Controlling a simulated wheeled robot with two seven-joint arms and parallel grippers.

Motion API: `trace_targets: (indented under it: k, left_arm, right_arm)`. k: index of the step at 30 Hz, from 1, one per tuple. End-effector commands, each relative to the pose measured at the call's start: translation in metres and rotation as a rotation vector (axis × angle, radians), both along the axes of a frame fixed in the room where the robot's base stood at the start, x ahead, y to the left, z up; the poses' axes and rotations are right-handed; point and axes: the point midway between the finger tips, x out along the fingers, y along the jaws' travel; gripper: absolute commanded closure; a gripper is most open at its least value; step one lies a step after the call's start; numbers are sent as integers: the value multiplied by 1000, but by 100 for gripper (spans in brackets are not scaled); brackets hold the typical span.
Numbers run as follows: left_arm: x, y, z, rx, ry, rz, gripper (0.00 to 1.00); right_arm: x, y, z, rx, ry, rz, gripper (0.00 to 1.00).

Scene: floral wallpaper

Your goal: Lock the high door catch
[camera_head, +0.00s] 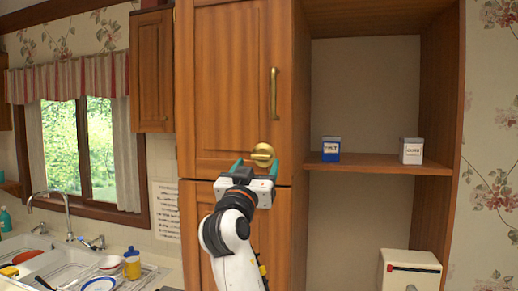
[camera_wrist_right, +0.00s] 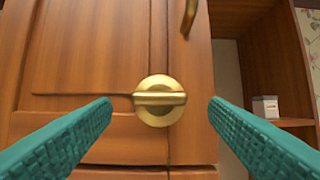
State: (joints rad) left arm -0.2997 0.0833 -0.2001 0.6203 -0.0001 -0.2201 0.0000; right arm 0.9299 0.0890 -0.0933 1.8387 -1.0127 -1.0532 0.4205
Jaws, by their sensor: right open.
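The high door catch (camera_head: 262,155) is a round brass knob with a raised bar, low on the upper cupboard door (camera_head: 228,75). In the right wrist view the catch (camera_wrist_right: 159,100) shows its bar lying horizontal. My right gripper (camera_head: 256,164) is open just below and in front of the catch. In the right wrist view its two teal fingers (camera_wrist_right: 160,115) stand to the left and right of the catch, apart from it, with nothing between them touching. The door looks closed. My left gripper is not in view.
A brass handle (camera_head: 273,94) is above the catch. Right of the door, an open shelf (camera_head: 375,164) holds a blue-and-white box (camera_head: 331,149) and a white box (camera_head: 411,150). A small white cabinet (camera_head: 409,270) stands below. A sink with dishes (camera_head: 55,262) is at left.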

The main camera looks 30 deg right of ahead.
Motion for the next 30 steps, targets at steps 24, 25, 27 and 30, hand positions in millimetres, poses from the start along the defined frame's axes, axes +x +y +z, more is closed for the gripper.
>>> trace_targets:
  k: [24, 25, 27, 30]
  left_arm:
    - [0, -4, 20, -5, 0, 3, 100]
    - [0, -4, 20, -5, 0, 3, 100]
    - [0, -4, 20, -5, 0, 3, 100]
    - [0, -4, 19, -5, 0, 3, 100]
  right_arm:
    - [22, -25, 13, 0, 0, 1, 64]
    - [22, -25, 13, 0, 0, 1, 69]
    - [22, -25, 13, 0, 0, 1, 76]
    - [22, -25, 12, 2, -1, 1, 76]
